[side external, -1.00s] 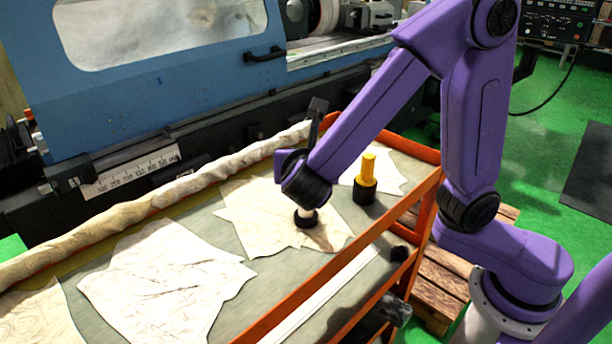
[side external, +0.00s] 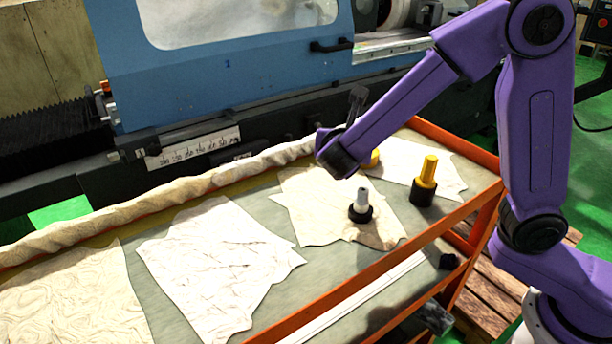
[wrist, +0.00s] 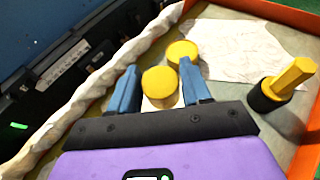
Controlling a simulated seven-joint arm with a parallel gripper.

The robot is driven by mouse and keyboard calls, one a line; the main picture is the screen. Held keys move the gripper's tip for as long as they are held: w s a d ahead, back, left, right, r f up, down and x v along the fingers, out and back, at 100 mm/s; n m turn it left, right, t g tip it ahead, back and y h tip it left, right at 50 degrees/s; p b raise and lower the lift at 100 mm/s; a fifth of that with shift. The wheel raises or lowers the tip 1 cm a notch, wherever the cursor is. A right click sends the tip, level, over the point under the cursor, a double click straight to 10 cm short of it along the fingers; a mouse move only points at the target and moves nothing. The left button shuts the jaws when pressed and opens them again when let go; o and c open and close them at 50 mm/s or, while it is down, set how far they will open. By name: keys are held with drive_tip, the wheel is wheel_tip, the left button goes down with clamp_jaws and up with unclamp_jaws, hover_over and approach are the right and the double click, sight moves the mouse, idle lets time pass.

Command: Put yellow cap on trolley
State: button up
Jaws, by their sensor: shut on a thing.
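My gripper (wrist: 160,85) shows two blue fingers in the wrist view, shut on a round yellow cap (wrist: 160,88) between them. A second yellow cap (wrist: 182,53) is just beyond it. In the side view my gripper's fingers are hidden behind the wrist, and a yellow round piece (side external: 371,158) shows just right of it; I cannot tell which cap that is. The trolley (side external: 458,140) has an orange rim and a grey-green top with crumpled pale sheets. The gripper is over its far part; the held cap's height above it is unclear.
A yellow tool on a black base (side external: 425,182) stands upright on the trolley at right. A white-grey piece on a black base (side external: 361,205) stands on a sheet. A rolled cloth (side external: 150,202) lies along the back edge, before the blue machine (side external: 235,80).

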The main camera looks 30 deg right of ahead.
hover_over(311, 178)
drive_tip(key=s, duration=0.1)
drive_tip(key=f, duration=0.6)
drive_tip(key=shift+s+d, duration=0.2)
drive_tip(key=shift+w+a+f, duration=0.15)
drive_tip(key=shift+w+f, duration=0.4)
drive_tip(key=shift+f, duration=0.15)
drive_tip(key=shift+w+f, duration=0.15)
drive_tip(key=shift+f, duration=1.5)
drive_tip(key=shift+f, duration=0.1)
drive_tip(key=o, duration=1)
drive_tip(key=v, duration=1.2)
drive_tip(key=shift+a, duration=0.1)
